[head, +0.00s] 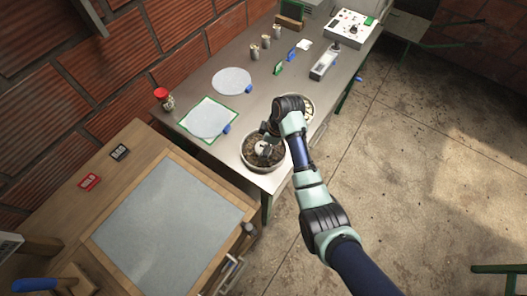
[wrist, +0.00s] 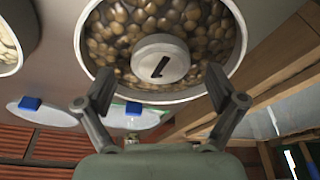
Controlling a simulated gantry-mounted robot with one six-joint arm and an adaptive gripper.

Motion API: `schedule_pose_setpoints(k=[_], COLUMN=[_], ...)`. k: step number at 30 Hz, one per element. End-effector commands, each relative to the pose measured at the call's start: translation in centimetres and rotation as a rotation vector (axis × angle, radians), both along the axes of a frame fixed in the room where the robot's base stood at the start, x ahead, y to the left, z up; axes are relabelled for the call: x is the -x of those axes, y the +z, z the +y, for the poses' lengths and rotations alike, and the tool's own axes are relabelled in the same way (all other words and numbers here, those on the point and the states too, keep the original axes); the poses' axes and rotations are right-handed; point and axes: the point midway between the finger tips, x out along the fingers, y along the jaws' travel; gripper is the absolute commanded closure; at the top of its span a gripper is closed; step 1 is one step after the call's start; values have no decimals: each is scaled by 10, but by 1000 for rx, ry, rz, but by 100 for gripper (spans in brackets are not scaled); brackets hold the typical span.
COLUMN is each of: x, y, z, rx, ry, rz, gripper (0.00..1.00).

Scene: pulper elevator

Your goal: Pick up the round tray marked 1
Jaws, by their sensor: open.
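The round tray marked 1 (head: 263,169) stands near the front corner of the grey metal table, partly hidden by my arm. In the wrist view the tray (wrist: 165,98) has a pale rim and is full of brown bean-like pieces.
A second round tray (head: 309,106) with pale contents is close behind, partly covered by my arm. Two light grey discs (head: 232,81) (head: 209,120) lie on the table with blue pieces beside them. A red-lidded jar (head: 163,98) stands at the left edge. A wooden bench (head: 110,160) adjoins.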

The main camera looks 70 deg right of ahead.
Motion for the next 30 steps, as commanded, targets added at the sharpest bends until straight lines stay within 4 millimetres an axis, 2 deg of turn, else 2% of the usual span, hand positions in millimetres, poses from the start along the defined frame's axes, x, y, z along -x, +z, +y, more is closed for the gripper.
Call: schedule_pose_setpoints(k=[1, 3, 10, 24, 30], x=[-2, -3, -3, -3, -4], y=[-9, -13, -13, -13, -12], z=[1, 1, 1, 1, 1], rx=[-2, 0, 1, 0, 1], ry=[1, 0, 0, -1, 0], rz=[1, 0, 0, 0, -1], gripper=[6, 6, 8, 86, 87])
